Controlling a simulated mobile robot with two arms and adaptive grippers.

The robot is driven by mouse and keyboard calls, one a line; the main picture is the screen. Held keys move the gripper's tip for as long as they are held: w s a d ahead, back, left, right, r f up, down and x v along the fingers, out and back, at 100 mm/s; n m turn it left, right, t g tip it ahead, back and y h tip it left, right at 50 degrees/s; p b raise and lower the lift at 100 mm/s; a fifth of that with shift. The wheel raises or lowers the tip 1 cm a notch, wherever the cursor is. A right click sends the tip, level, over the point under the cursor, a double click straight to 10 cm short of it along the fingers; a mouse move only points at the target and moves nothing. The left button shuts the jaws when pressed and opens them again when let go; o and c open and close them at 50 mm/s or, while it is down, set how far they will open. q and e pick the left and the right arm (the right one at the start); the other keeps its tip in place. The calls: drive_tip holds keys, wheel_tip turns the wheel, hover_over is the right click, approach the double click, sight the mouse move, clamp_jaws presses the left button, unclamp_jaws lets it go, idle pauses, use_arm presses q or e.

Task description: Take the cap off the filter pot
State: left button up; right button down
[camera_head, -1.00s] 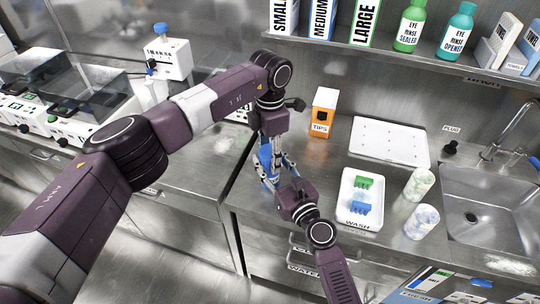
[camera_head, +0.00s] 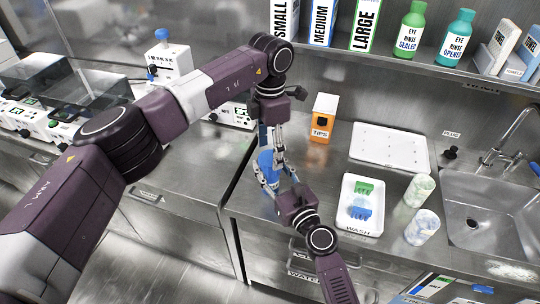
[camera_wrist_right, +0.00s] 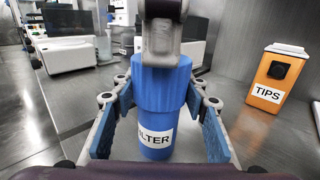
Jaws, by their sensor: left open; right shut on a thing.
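The blue filter pot (camera_head: 267,163) stands upright on the steel counter in the head view, partly hidden by my grippers. In the right wrist view its body (camera_wrist_right: 157,128) carries a white FILTER label, and a wider blue upper part, seemingly the cap (camera_wrist_right: 160,85), sits on top. My right gripper (camera_head: 277,181) is shut on the pot, with a finger on each side. My left gripper (camera_head: 277,150) is open and points down from above. One of its fingers stands in front of the cap's top in the right wrist view; I cannot tell if it touches.
An orange TIPS box (camera_head: 322,120) stands behind the pot to the right. A white WASH tray (camera_head: 347,226) holds green and blue pieces, with two pale cups (camera_head: 422,227) beside it. A white tray (camera_head: 400,158) and the sink (camera_head: 490,205) lie farther right. Bottles line the shelf above.

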sight(270, 158)
use_arm(q)
wheel_tip(270, 158, up, 3)
drive_tip(key=shift+f+n, duration=0.1)
drive_tip(key=shift+n, duration=0.2)
wheel_tip(270, 158, down, 8)
drive_tip(key=shift+r, duration=0.15)
drive_tip(key=c, duration=1.2)
drive_tip(key=shift+n, duration=1.7)
use_arm(e)
drive_tip(key=shift+d, duration=0.1)
use_arm(q)
drive_tip(key=o, duration=1.3)
